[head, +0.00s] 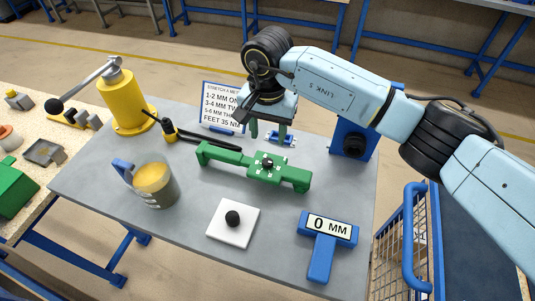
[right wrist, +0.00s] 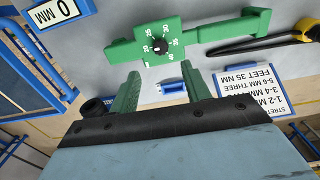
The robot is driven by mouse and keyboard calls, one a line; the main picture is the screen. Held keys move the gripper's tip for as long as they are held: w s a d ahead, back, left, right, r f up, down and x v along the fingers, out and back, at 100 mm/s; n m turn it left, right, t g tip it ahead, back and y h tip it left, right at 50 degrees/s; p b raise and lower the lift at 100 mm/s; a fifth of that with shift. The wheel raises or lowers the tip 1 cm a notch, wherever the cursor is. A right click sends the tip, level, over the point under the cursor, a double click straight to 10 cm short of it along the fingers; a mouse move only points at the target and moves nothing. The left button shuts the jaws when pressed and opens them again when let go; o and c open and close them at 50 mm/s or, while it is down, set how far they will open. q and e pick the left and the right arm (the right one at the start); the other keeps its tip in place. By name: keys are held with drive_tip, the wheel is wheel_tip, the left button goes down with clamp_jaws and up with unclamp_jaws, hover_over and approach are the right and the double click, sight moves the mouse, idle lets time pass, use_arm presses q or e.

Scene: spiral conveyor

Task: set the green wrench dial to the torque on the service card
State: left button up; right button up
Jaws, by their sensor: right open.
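The green wrench (head: 225,157) lies on the grey table, with a square dial plate and dark dial knob (head: 268,163) near its right end. In the right wrist view the dial knob (right wrist: 160,47) has white numbers around it; its exact setting is too small to read. The service card (head: 222,107) stands behind the wrench; it lists stretch in MM and ends "FEET 35 NM", partly hidden by my arm. It also shows upside down in the right wrist view (right wrist: 262,90). My right gripper (head: 269,133) is open and empty, fingers down, behind the dial and apart from it.
A blue gauge (head: 329,228) reads 0 MM at the front right. A white plate with a black knob (head: 232,219), a mug (head: 154,182), a yellow lever post (head: 125,100) and a black-and-yellow tool (head: 200,138) surround the wrench. A blue block (head: 352,140) stands at the right.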

sight(268, 161)
wheel_tip(268, 161, down, 9)
drive_tip(key=shift+f, duration=0.1)
idle(0.3)
drive_tip(key=c, duration=1)
